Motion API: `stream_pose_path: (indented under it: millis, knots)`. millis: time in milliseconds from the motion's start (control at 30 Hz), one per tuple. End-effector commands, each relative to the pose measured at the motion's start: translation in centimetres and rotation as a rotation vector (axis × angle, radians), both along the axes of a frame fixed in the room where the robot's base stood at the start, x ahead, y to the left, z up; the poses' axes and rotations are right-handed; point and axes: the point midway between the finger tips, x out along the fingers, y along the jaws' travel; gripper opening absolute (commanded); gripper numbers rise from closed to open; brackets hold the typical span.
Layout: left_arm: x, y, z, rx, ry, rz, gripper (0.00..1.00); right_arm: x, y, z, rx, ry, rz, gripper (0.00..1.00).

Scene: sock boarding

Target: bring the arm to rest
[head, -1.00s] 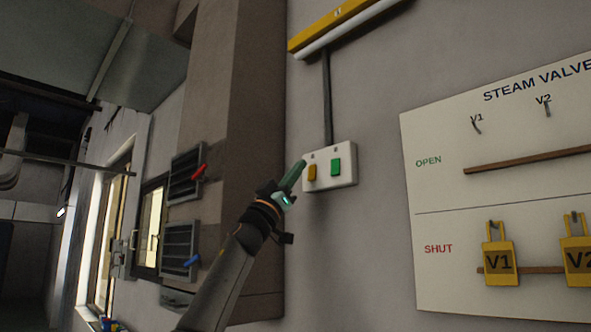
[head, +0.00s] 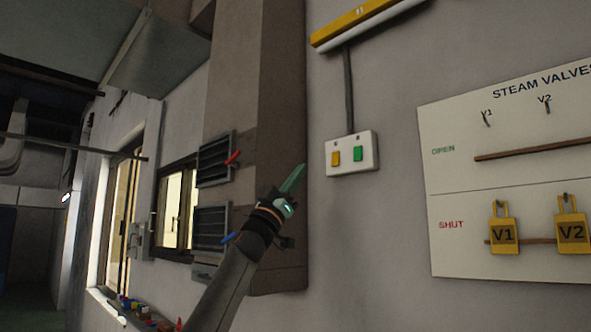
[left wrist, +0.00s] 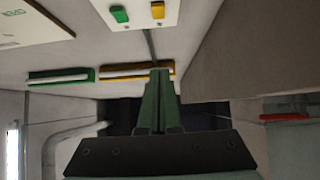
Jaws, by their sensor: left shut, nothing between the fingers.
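My left gripper (head: 292,179) is in the middle of the head view, its green fingers pointing up and to the right. The fingers are shut with nothing between them. It is apart from the white switch plate (head: 352,170), to its left, in front of the brown pillar's edge. In the left wrist view the closed green fingers (left wrist: 158,88) point up the picture, below the switch plate (left wrist: 137,22). My right gripper is in neither view.
The switch plate has a yellow switch (head: 336,158) and a green switch (head: 357,153). A steam valves board (head: 460,215) with yellow V1 (head: 503,235) and V2 (head: 572,232) tags hangs at right. The brown pillar (head: 280,100) juts out behind the arm. Louvred panels (head: 213,160) are at left.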

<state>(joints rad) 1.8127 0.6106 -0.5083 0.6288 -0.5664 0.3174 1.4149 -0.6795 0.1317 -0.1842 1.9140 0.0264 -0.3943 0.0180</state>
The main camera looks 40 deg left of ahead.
Motion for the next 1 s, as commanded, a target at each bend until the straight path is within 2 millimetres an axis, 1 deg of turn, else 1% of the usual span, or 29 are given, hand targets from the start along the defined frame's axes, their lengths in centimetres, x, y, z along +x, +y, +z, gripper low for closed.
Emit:
stream_pose_path:
  millis: [167,667,767,867,967,1000]
  knots:
    - [0.1,-0.1,-0.3,0.000,0.000,-0.001,0.00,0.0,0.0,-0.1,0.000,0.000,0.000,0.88]
    - [0.1,-0.1,-0.3,0.000,0.000,-0.001,0.00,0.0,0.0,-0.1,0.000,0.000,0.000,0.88]
    - [0.5,-0.3,-0.8,0.002,0.007,-0.001,0.00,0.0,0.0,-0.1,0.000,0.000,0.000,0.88]
    - [2.4,-1.5,-3.2,0.015,0.039,-0.002,0.00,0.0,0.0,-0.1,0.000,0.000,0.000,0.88]
    - [5.4,-3.7,-8.0,0.038,0.100,-0.002,0.00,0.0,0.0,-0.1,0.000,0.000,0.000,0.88]
    - [6.7,-4.7,-10.4,0.047,0.129,-0.003,0.00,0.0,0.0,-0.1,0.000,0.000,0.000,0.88]
